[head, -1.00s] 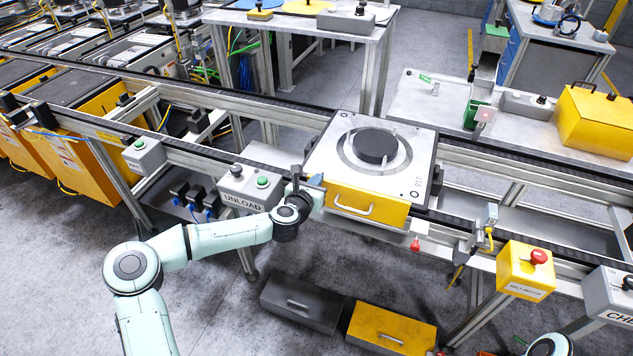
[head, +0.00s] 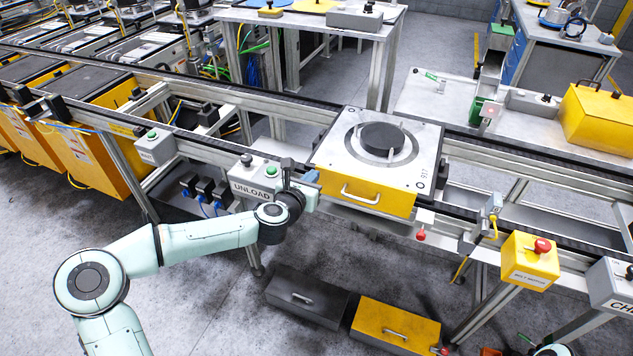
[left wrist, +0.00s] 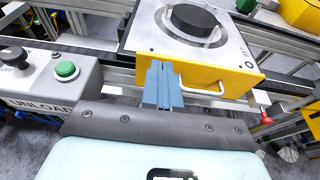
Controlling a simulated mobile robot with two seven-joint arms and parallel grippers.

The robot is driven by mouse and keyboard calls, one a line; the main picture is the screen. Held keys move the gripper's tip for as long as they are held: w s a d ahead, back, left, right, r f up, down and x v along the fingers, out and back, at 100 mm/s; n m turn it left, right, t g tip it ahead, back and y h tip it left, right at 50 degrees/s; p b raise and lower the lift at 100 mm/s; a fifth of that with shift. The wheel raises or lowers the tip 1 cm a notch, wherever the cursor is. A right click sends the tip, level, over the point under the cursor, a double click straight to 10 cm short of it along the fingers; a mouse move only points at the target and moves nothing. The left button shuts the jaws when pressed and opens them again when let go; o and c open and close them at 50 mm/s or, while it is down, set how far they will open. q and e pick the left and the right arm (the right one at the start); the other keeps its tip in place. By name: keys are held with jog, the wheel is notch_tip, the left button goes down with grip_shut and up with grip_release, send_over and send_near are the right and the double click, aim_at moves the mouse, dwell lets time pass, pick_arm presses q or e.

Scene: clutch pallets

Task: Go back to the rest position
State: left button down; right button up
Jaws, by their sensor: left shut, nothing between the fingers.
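My left gripper (head: 312,177) is at the front left of the pallet, by its yellow front. In the left wrist view its blue fingers (left wrist: 163,85) are together with nothing between them. They overlap the left end of the yellow front in that view; I cannot tell whether they touch it. The pallet (head: 336,146) is a light metal plate with a black disc (head: 382,138) on top and a white handle (head: 360,196) on its front. It sits on the conveyor. Only a small part of my right arm shows at the bottom right; its gripper is out of view.
The grey UNLOAD box (head: 252,182) with a green button is close beside my left gripper. The conveyor rail (head: 205,143) runs behind it. A yellow button box (head: 530,262) stands at the right. Dark (head: 306,298) and yellow (head: 394,327) bins lie on the floor below.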

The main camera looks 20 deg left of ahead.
pick_arm(q)
jog(key=s+d+f+m+g+h, duration=0.1)
jog(key=s+d+f+m+g, duration=0.15)
jog(key=s+f+m, duration=0.45)
jog(key=s+d+f+m+g+h, duration=0.1)
jog(key=s+d+f+m+g, duration=0.2)
jog(key=f, duration=0.8)
jog(key=s+d+f+m+g+h, duration=0.1)
jog(key=s+d+f+m, duration=0.35)
jog(key=f, duration=0.45)
jog(key=s+f+m+g, duration=0.3)
jog(key=s+f+m, duration=0.2)
jog(key=s, duration=0.4)
jog(key=s+f+m+g, duration=0.3)
jog(key=s+f+m, duration=0.2)
jog(key=s, duration=0.4)
jog(key=s+f+m+g, duration=0.3)
jog(key=s+f+m, duration=0.2)
jog(key=s+m, duration=0.2)
jog(key=s, duration=0.2)
jog(key=shift+s+a+f+p, duration=0.15)
jog(key=shift+s+a+p, duration=0.05)
jog(key=shift+s+p, duration=0.1)
